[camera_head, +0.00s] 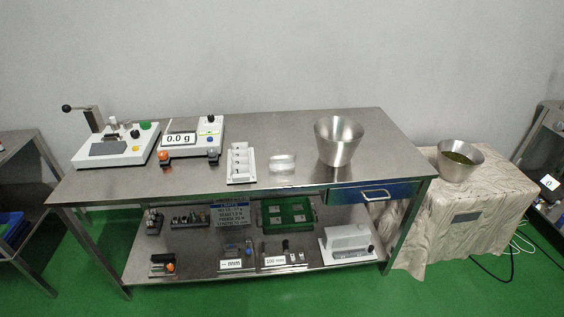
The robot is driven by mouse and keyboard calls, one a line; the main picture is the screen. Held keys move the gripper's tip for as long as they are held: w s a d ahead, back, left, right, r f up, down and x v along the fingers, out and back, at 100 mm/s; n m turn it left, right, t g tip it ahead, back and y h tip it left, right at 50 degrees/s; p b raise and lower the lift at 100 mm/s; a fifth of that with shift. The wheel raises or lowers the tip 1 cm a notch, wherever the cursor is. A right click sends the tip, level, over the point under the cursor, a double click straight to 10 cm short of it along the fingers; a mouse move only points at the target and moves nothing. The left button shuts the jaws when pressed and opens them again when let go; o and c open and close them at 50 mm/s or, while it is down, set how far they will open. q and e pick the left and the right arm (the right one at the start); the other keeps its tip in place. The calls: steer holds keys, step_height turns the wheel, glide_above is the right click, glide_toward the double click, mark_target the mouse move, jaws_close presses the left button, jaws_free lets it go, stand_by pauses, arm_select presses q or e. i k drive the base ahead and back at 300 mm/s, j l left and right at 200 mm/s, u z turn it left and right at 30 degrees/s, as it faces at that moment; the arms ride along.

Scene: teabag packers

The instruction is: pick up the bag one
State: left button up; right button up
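No thing in view is clearly marked as bag one. A narrow white holder (231,178) with several compartments stands near the front edge of the steel table (280,125); what lies in it is too small to tell. A small clear, whitish box-like thing (283,163) lies just right of the holder; I cannot tell whether it is a bag. A green tray (287,202) on the lower shelf has several small pale squares in it. Neither of my grippers is in view.
A sealer-like device (118,147) and a scale reading 0.0 g (192,139) stand at the table's left. A steel bowl (339,141) stands at its right. Another bowl with green leaves (458,161) sits on a cloth-covered stand. The table's back middle is clear.

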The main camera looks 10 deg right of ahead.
mark_target(242, 168)
steer(key=i+l, duration=0.7)
steer(key=i+l+u, duration=0.15)
steer(key=i+l, duration=0.6)
